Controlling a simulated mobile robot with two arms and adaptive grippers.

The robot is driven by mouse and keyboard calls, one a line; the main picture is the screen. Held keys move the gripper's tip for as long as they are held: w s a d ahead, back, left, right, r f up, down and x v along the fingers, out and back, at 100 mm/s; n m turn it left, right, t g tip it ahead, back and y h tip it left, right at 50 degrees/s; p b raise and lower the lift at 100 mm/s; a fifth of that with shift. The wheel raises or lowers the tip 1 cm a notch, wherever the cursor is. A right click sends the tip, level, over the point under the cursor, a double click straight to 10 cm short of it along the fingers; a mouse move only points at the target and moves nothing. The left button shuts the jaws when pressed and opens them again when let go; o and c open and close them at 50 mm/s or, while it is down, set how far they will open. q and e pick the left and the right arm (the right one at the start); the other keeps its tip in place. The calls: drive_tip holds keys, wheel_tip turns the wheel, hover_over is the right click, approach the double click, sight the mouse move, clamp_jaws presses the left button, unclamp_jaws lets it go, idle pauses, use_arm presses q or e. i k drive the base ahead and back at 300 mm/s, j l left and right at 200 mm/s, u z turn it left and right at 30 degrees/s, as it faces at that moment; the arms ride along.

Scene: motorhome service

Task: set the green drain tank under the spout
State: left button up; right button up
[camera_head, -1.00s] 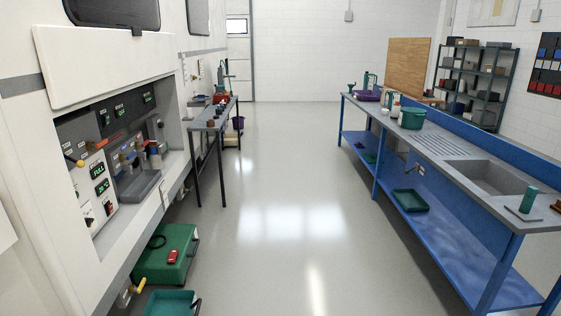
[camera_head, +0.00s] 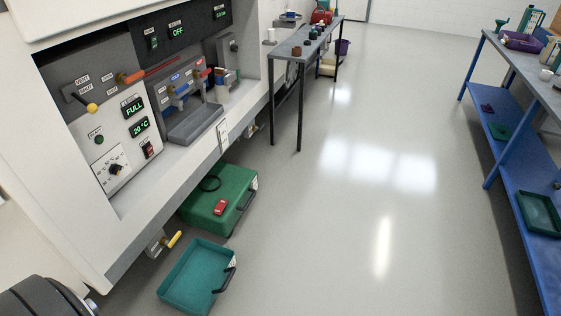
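The green drain tank (camera_head: 240,183) is a closed green box with a black side handle, a red item and a black ring on top. It stands on the floor beside the motorhome's lower edge. A spout with a yellow handle (camera_head: 172,241) sticks out low under the motorhome, in front of the tank and to its left in the picture. A shallow teal tray (camera_head: 192,281) with a black handle lies on the floor just before the spout, nearer to me than the tank. Neither of my grippers is in view.
The motorhome's open service panel (camera_head: 125,160) shows "FULL", "20 °C" and "OFF". A dark ribbed round thing (camera_head: 38,298) is at the bottom left. A narrow grey table (camera_head: 300,48) stands farther back, a blue bench (camera_head: 505,165) at right. The floor between is clear.

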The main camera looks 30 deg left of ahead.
sight(238, 185)
drive_tip(key=i+u, duration=0.3)
drive_tip(key=i, duration=0.25)
drive_tip(key=i+l+u, duration=0.1)
drive_tip(key=i+u, duration=0.2)
drive_tip(key=i, duration=0.25)
drive_tip(key=i+l+u, duration=0.3)
drive_tip(key=i, duration=0.2)
